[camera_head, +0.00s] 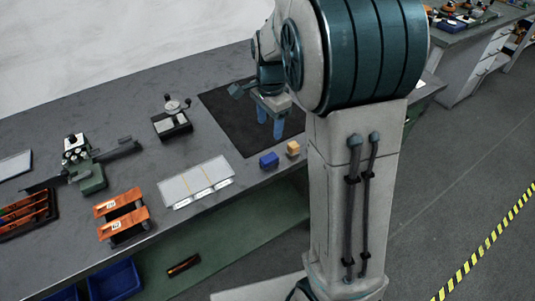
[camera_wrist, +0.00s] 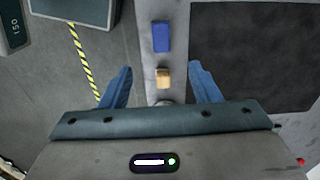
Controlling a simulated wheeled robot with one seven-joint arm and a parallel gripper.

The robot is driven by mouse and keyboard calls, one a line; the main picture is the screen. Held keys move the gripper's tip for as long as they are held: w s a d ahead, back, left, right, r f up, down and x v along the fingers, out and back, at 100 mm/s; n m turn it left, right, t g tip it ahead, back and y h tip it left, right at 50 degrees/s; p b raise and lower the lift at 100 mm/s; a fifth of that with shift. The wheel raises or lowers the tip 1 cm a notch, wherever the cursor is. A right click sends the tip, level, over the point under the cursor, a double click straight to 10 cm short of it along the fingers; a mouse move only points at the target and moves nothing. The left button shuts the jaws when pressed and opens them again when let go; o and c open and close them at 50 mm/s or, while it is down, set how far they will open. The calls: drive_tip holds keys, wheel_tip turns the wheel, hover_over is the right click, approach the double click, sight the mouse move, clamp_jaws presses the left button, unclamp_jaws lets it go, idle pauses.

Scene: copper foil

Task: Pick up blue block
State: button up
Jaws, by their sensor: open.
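The blue block (camera_head: 268,160) lies on the grey workbench near its front edge. An orange-tan block (camera_head: 293,148) stands just to its right. In the wrist view the blue block (camera_wrist: 162,37) is near the top middle, with the tan block (camera_wrist: 163,78) below it. My gripper (camera_wrist: 160,80) is open and empty, its blue fingers spread wide. In the wrist view the tan block shows between the fingers and the blue block shows beyond the tips. In the head view my gripper (camera_head: 270,130) is above the black mat, behind the blocks.
The black mat (camera_head: 222,112) covers part of the grey workbench (camera_head: 60,250). A white tray (camera_head: 195,182), orange-topped items (camera_head: 122,215), a dial gauge (camera_head: 172,118) and a green-based instrument (camera_head: 90,178) stand to the left. Bare bench lies between the tray and the blue block.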

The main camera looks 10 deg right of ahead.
hover_over(268, 158)
drive_tip(key=f, duration=0.8)
drive_tip(key=shift+w+d, duration=0.2)
drive_tip(key=shift+s+a+f+p, duration=0.1)
drive_tip(key=shift+f+p, duration=0.15)
drive_tip(key=shift+f, duration=1.25)
drive_tip(key=shift+s+a+f+p, duration=0.1)
drive_tip(key=shift+f+p, duration=0.1)
drive_tip(key=shift+f, duration=1.3)
drive_tip(key=c, duration=1.1)
